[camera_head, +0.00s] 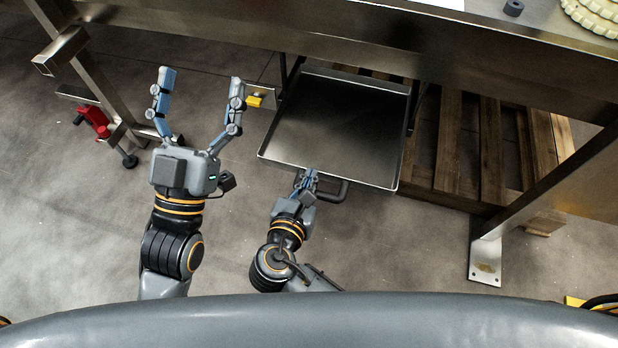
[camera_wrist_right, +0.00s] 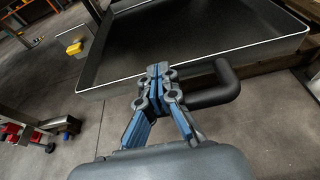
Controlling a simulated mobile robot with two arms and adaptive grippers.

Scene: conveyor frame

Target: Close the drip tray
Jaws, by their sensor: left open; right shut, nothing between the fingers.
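The drip tray (camera_head: 335,130) is a dark, shallow metal tray pulled out from under the conveyor frame. A dark bar handle (camera_head: 335,192) sticks out from its front edge. My right gripper (camera_head: 309,174) is shut and empty at the tray's front edge, by the left part of the handle. In the right wrist view the closed fingertips (camera_wrist_right: 158,70) overlap the tray's front wall (camera_wrist_right: 120,88), with the handle (camera_wrist_right: 215,88) just right of them. I cannot tell whether they touch. My left gripper (camera_head: 198,82) is open and empty, left of the tray.
The steel conveyor frame (camera_head: 330,42) spans the top. A yellow piece (camera_head: 254,101) sits beside the tray's left side. Wooden pallets (camera_head: 470,150) lie behind and right of the tray. A frame leg (camera_head: 485,258) stands at right, a red clamp (camera_head: 94,120) at left. Floor in front is clear.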

